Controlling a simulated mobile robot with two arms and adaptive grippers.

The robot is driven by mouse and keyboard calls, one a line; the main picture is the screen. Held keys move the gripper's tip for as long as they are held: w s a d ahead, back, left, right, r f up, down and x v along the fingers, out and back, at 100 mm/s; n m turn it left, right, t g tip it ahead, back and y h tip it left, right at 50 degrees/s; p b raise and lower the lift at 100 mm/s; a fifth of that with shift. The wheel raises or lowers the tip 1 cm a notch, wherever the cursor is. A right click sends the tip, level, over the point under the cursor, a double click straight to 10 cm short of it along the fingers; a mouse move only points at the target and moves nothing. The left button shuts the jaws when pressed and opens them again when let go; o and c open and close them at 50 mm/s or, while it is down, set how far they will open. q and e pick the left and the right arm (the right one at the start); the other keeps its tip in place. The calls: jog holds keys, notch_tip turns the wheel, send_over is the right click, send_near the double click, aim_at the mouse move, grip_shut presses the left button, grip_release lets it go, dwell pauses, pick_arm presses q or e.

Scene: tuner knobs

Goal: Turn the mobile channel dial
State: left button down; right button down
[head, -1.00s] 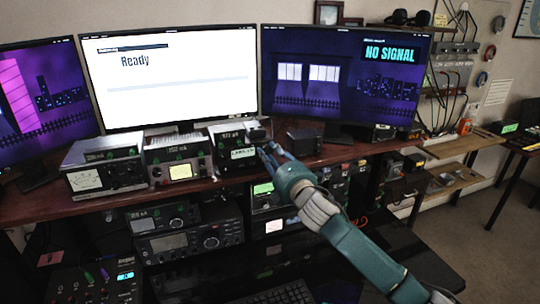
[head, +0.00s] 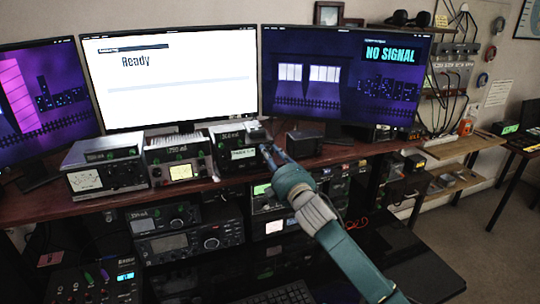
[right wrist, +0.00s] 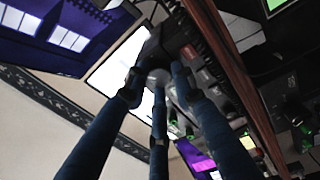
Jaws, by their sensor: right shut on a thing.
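The radio unit (head: 232,141) with a dark top display and a pale label on its front stands on the wooden shelf, below the gap between the middle and right monitors. My right gripper (head: 266,151) is at the right end of its front and covers that part. In the right wrist view my three blue fingers (right wrist: 158,85) are closed around a round grey knob (right wrist: 159,76) on the unit's face. Whether this is the mobile channel dial I cannot read. My left gripper is not in view.
Other radio units (head: 178,163) stand close on the left, and a dark box (head: 304,143) stands on the right. The middle monitor (head: 180,75) reads "Ready"; the right monitor (head: 340,70) reads "NO SIGNAL". More equipment (head: 190,240) sits below the shelf (head: 35,207).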

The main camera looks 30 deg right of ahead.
dwell(0.3)
jog(key=c, duration=1.4)
grip_release()
jog(key=shift+c, duration=0.2)
jog(key=shift+s, duration=0.1)
jog(key=v, duration=1.1)
jog(key=shift+s, duration=0.4)
jog(key=shift+a+f, duration=0.1)
jog(key=shift+f, duration=0.1)
